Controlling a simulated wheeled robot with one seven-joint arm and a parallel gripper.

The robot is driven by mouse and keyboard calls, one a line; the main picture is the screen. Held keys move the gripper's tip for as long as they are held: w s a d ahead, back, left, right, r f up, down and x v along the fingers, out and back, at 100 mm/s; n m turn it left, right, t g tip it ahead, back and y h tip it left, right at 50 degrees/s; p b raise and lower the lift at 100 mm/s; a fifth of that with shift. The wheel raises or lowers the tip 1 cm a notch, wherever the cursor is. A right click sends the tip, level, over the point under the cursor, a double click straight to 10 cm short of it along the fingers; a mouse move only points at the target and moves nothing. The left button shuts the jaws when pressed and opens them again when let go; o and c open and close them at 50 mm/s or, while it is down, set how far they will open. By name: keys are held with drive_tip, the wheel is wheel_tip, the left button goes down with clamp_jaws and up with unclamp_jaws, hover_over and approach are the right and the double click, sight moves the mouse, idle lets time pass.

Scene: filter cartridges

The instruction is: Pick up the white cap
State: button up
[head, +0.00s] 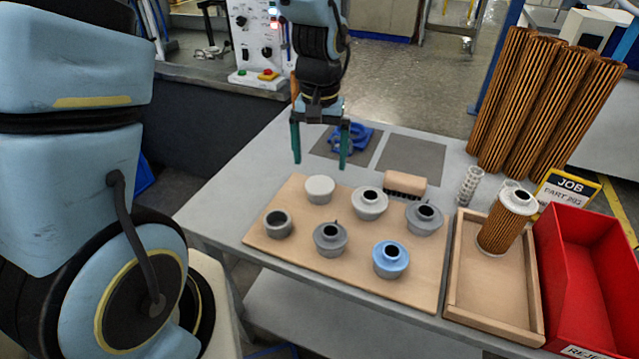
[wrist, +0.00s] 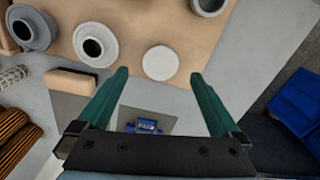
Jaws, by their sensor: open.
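The white cap (head: 320,189) is a plain pale disc with no hole. It stands at the back left of the tan board (head: 262,244). In the wrist view the white cap (wrist: 160,62) lies beyond my fingertips, between their lines. My gripper (head: 320,165) has two green fingers spread wide. It hangs just behind the cap, above the table, with nothing between the fingers. The open fingers also show in the wrist view (wrist: 160,75), apart from the cap.
Several grey caps with holes and a blue cap (head: 391,260) share the board. A brush (head: 405,184) lies behind it. A wooden tray (head: 495,318) with a pleated cartridge (head: 503,222) and a red bin (head: 590,285) stand right. A blue object (head: 350,138) lies behind my gripper.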

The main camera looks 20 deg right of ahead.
sight(320, 185)
drive_tip(key=shift+d+f, duration=0.1)
drive_tip(key=shift+f, duration=0.55)
drive_tip(key=shift+w+f+p, duration=0.25)
drive_tip(key=shift+f+p, duration=0.2)
drive_tip(key=shift+f, duration=1.1)
drive_tip(key=shift+w+f+p, duration=0.2)
drive_tip(key=shift+f+p, duration=0.2)
drive_tip(key=shift+f, duration=1.1)
drive_tip(key=c, duration=1.2)
drive_tip(key=shift+o, duration=0.2)
drive_tip(key=shift+d+r, duration=0.1)
